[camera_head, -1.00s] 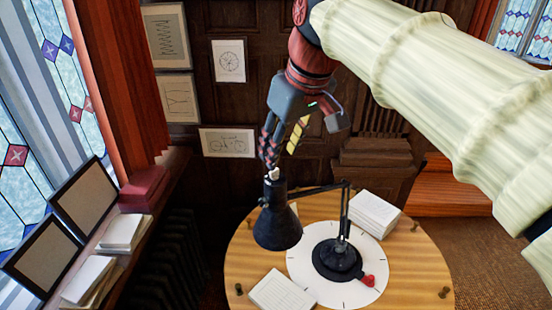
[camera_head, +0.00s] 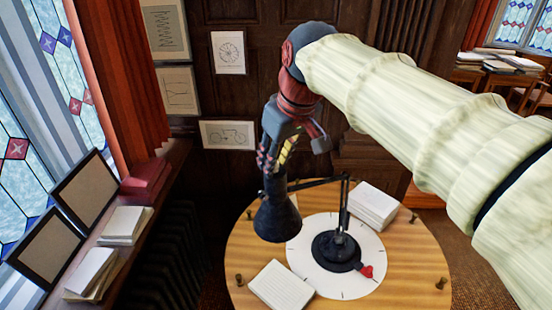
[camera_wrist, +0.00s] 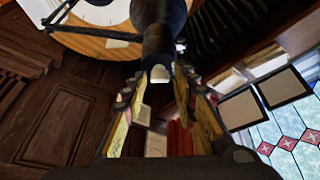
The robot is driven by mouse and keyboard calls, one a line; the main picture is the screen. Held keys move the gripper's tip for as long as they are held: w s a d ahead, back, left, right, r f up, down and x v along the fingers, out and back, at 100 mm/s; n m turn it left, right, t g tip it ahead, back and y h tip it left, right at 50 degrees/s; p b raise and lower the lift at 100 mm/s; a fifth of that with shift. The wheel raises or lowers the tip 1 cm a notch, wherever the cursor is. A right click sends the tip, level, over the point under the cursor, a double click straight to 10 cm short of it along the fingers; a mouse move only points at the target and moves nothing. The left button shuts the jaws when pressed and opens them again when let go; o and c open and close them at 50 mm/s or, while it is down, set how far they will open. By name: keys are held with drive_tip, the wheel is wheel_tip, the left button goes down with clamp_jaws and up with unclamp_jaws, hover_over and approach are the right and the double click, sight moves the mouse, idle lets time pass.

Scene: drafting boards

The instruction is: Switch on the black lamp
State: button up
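The black lamp (camera_head: 277,218) stands on a round wooden table, its shade hanging left of its base (camera_head: 336,250) on a jointed arm. A small red piece (camera_head: 366,271) shows at the base's edge. My gripper (camera_head: 270,166) is at the top of the lamp's head, pointing down. In the wrist view the fingers of my gripper (camera_wrist: 160,104) are spread apart. The lamp's dark head (camera_wrist: 160,35) lies ahead of them, and a small pale knob (camera_wrist: 160,74) on its end faces the gap. Nothing is visibly gripped; I cannot tell whether the fingers touch the head.
The round table (camera_head: 415,255) also bears a white disc (camera_head: 372,283) under the lamp, two paper stacks (camera_head: 280,287) (camera_head: 374,206) and several small brass pegs. A sill with frames (camera_head: 87,190) and books (camera_head: 126,224) is at left. Panelled wall stands behind.

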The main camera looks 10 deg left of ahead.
drive_tip(key=c, duration=0.6)
clamp_jaws()
drive_tip(key=shift+m, duration=0.3)
drive_tip(key=m, duration=0.1)
drive_tip(key=m+h+b, duration=0.1)
drive_tip(key=m, duration=0.1)
drive_tip(key=m+t+h, duration=0.1)
drive_tip(key=m, duration=0.1)
drive_tip(key=shift+a, duration=0.3)
drive_tip(key=m+h, duration=0.1)
drive_tip(key=m, duration=0.2)
drive_tip(key=m+h, duration=0.1)
drive_tip(key=m, duration=0.2)
drive_tip(key=shift+a+b, duration=0.15)
drive_tip(key=shift+b, duration=0.2)
drive_tip(key=shift+m, duration=0.3)
drive_tip(key=o, duration=0.9)
unclamp_jaws()
drive_tip(key=shift+c, duration=0.2)
drive_tip(key=shift+o, duration=0.2)
